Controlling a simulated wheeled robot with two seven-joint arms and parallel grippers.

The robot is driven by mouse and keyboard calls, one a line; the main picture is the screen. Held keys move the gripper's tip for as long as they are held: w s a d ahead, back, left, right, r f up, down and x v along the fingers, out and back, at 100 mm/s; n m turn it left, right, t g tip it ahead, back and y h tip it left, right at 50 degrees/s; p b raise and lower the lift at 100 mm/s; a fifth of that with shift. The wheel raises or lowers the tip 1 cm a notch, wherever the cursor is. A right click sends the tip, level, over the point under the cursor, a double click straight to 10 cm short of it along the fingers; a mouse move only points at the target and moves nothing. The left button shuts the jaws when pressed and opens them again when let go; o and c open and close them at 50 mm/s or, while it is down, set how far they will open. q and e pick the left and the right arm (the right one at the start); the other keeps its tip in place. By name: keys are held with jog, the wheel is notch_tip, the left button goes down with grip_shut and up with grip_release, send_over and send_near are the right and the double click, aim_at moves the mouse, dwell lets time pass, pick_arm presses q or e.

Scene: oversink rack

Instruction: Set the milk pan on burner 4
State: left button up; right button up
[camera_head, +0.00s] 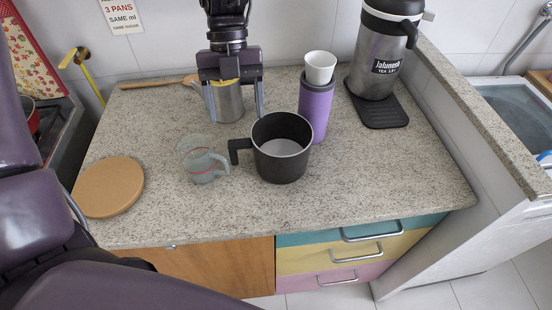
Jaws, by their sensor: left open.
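The dark milk pan (268,163) stands upright on the speckled counter, its handle (238,148) pointing left. It looks empty with a grey inside. My left gripper (236,112) is open, pointing down behind and left of the pan, apart from its handle. A steel cup (229,103) shows between its fingers; I cannot tell whether they are around it or in front of it. The stove (58,130) shows only partly at the far left, and no burner number is readable. My right gripper is not in view.
A glass measuring cup (203,167) stands left of the pan, and a round wooden board (108,187) lies farther left. A purple tumbler (316,110) with a white cup (320,67) on top stands close right. A steel dispenser (375,65) is at back right. A red pot (30,117) is by the stove.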

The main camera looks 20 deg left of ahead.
aim_at(240, 140)
pick_arm(q)
jog(key=shift+x, duration=0.85)
jog(key=x, duration=0.5)
jog(key=shift+w+a+f+p, duration=0.1)
jog(key=shift+w+p, duration=0.1)
jog(key=shift+p, duration=0.1)
jog(key=shift+c, duration=0.4)
jog(key=c, duration=1.3)
